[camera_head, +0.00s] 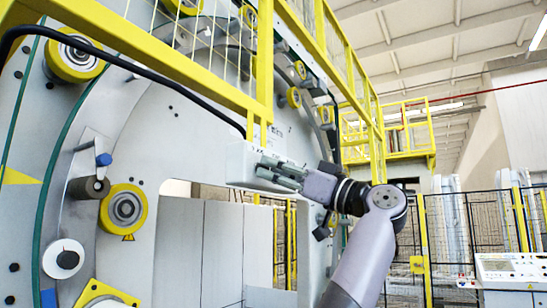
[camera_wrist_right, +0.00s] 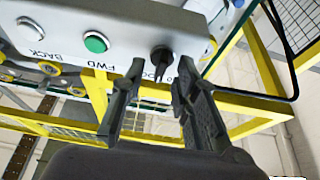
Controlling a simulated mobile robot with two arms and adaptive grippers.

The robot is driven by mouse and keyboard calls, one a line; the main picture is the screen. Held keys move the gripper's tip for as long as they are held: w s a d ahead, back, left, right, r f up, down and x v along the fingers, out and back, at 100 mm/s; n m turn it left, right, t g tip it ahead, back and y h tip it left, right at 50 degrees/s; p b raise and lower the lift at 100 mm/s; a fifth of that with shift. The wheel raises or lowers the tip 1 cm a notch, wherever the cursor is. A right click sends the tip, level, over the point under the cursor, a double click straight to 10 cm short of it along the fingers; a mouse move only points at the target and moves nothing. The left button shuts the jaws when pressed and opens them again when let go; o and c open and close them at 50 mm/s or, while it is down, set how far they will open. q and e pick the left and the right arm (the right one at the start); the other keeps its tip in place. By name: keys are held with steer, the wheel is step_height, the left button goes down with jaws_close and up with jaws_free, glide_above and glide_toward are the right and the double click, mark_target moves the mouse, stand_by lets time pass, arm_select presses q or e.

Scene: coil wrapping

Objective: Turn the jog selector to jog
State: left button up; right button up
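The jog selector (camera_wrist_right: 161,58) is a small black knob on a light grey control box (camera_wrist_right: 120,22), seen in the right wrist view, where the labels appear upside down. My right gripper (camera_wrist_right: 160,74) is open, one finger on each side of the knob, with gaps visible. I cannot tell how far the tips reach around it. The label by the knob is partly hidden by the fingers. In the head view the box (camera_head: 240,163) is at the centre, with my right gripper (camera_head: 283,174) at its right side; the knob is hidden there. My left gripper is not in view.
A green button (camera_wrist_right: 95,42) marked FWD and a whitish button (camera_wrist_right: 25,24) marked BACK sit beside the selector. A yellow guard frame (camera_head: 264,70) rises above the box. The large ring machine (camera_head: 130,150) fills the left. A console (camera_head: 512,270) stands far right.

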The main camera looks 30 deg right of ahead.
steer(key=shift+w+a+r, duration=0.2)
steer(key=shift+w, duration=0.1)
steer(key=shift+c, duration=0.2)
jaws_close()
